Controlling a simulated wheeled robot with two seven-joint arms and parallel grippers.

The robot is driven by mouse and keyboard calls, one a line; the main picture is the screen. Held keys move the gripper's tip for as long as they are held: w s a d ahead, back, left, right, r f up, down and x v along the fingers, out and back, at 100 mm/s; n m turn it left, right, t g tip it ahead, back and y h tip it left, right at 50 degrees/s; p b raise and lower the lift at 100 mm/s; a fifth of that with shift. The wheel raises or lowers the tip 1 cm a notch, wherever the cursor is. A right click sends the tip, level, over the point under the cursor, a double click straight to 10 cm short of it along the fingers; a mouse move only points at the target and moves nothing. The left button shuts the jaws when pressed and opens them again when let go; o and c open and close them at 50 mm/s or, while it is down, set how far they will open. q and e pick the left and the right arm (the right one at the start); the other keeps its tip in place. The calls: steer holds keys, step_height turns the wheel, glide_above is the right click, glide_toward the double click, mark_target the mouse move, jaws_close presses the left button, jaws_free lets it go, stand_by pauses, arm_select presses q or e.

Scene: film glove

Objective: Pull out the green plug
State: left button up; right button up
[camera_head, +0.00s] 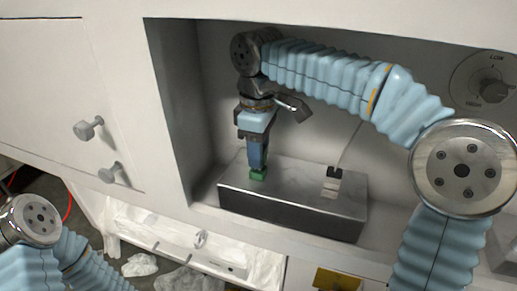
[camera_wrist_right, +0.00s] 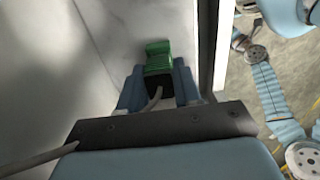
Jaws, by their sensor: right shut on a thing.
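The green plug (camera_head: 257,173) is at the left part of the top of a grey metal box (camera_head: 292,218) in a wall recess. My right gripper (camera_head: 258,163) points down from above and is shut on the plug. In the right wrist view the green plug (camera_wrist_right: 158,57) shows between the blue fingers of my right gripper (camera_wrist_right: 158,85), with a grey cable at its near end. Whether the plug is still seated in the box is hard to tell. Part of my left arm shows at the lower left, but its gripper is out of view.
A black plug or connector (camera_head: 334,172) with a thin cable stands on the right part of the box top. The recess walls surround the box closely. A round dial (camera_head: 492,88) is at the upper right, and knobs (camera_head: 88,128) are on the left panel.

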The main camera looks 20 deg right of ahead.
steer(key=shift+r+p, duration=1)
steer(key=shift+r, duration=0.3)
steer(key=shift+r, duration=1.55)
